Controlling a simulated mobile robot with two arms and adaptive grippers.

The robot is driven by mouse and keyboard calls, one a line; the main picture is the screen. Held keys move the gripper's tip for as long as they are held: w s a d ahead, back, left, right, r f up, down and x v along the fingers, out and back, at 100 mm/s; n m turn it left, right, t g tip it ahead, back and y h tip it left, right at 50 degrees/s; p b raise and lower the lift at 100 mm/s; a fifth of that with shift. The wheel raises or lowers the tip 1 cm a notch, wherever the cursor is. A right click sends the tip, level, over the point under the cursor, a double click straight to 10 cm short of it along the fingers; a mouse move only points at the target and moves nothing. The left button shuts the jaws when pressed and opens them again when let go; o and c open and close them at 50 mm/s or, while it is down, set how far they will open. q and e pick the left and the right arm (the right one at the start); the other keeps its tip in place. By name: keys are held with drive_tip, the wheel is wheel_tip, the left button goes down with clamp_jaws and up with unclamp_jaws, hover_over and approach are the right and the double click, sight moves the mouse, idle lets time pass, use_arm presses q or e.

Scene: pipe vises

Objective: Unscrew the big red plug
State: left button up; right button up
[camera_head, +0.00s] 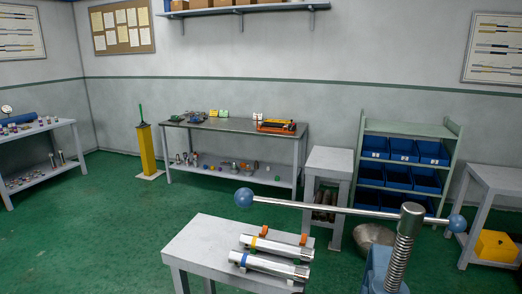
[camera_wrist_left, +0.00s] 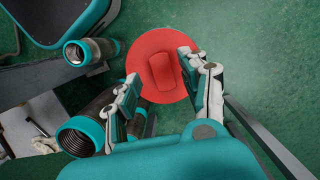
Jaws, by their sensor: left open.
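In the left wrist view the big red plug (camera_wrist_left: 143,57) is a round red disc with a raised red grip bar across its middle. My left gripper (camera_wrist_left: 159,68) is open, with one finger on each side of the grip bar in the picture. The fingers overlap the disc's edges in this view. I cannot tell how far they are from the bar or whether they touch the plug. What the plug sits in is hidden behind it. The head view shows neither the plug nor my grippers.
Teal-rimmed tube ends (camera_wrist_left: 77,53) lie left of the plug. In the head view, a vise screw (camera_head: 404,245) with a long ball-ended handle (camera_head: 330,208) stands at front right. Two silver pipes (camera_head: 270,265) lie on a grey table (camera_head: 200,240). Green floor is clear at left.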

use_arm(q)
drive_tip(key=shift+f+b, duration=1.15)
drive_tip(key=shift+f, duration=0.05)
drive_tip(key=shift+r, duration=0.1)
drive_tip(key=shift+c, duration=0.3)
clamp_jaws()
